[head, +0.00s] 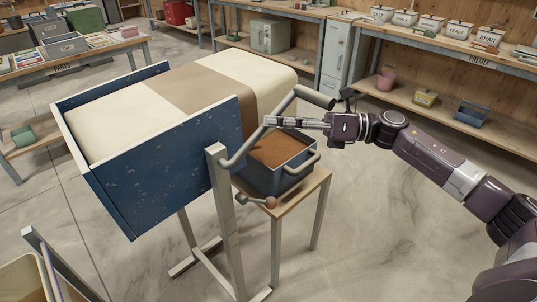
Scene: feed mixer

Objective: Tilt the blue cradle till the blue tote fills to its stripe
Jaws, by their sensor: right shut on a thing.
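The blue cradle (170,165) sits on a grey stand (222,215) and holds a large cream sack (110,120) with a tan band. A bent grey handle bar (240,152) with a dark grip rises at the cradle's right side. My right gripper (272,121) is shut on this bar, above the tote. The blue tote (270,178) stands on a small wooden-topped table, right of the cradle, with brown feed (278,149) inside, below its rim. I cannot make out its stripe or any falling feed. My left gripper is out of view.
A small lever with a brown knob (270,202) sticks out beside the tote table (300,195). A bin (25,280) stands at the lower left. Shelves with labelled pots (430,22) line the back right. The floor at lower right is clear.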

